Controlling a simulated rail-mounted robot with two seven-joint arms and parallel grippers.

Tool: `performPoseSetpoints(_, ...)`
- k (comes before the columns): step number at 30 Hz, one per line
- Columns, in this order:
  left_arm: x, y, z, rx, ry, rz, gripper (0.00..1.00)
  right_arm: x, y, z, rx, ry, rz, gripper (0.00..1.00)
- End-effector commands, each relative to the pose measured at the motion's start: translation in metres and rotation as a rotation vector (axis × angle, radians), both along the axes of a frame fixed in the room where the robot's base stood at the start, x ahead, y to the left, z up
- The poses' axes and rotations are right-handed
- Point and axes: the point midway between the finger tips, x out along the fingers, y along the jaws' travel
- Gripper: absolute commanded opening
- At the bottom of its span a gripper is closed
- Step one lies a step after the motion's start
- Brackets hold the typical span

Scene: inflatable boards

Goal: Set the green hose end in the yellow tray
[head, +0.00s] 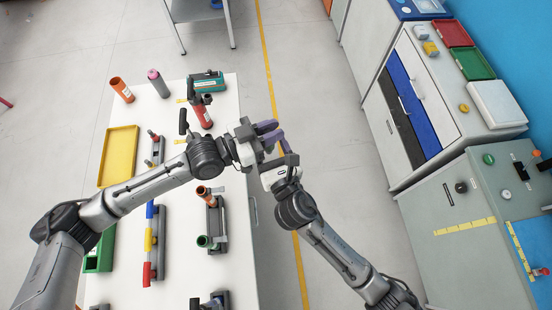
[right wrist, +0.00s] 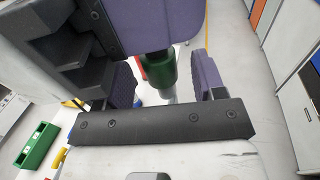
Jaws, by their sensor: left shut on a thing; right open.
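The yellow tray (head: 120,157) lies flat and empty at the table's left side in the head view. My left gripper (head: 272,133) is past the table's right edge, far from the tray. In the right wrist view a green cylinder (right wrist: 161,72), which looks like the green hose end, sticks out from my left gripper's purple fingers. The grippers hide it in the head view. My right gripper (head: 277,162) is open close to my left one; in its wrist view its two fingers stand apart on either side of the cylinder. I cannot tell whether they touch it.
Upright orange (head: 122,90) and pink-topped (head: 158,83) cylinders stand behind the tray. Grey holders with coloured parts (head: 212,225) fill the table's middle, and a green bin (head: 100,249) is at front left. Cabinets (head: 420,90) stand at right across clear floor.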

Motion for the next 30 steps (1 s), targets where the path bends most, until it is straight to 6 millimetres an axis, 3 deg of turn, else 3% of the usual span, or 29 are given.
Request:
performPoseSetpoints(6,0.0000,0.0000,0.0001,0.000,0.000,0.000,0.00,0.0106,0.0044,0.0005,0.000,-0.001,0.000,0.63)
performPoseSetpoints(16,0.0000,0.0000,0.0001,0.000,0.000,0.000,0.00,0.0119,0.0051,0.0003,0.001,-0.001,0.000,0.63)
performPoseSetpoints(30,0.0000,0.0000,0.0002,0.000,0.000,0.000,0.00,0.0115,0.0050,0.0001,0.000,0.000,0.001,0.19)
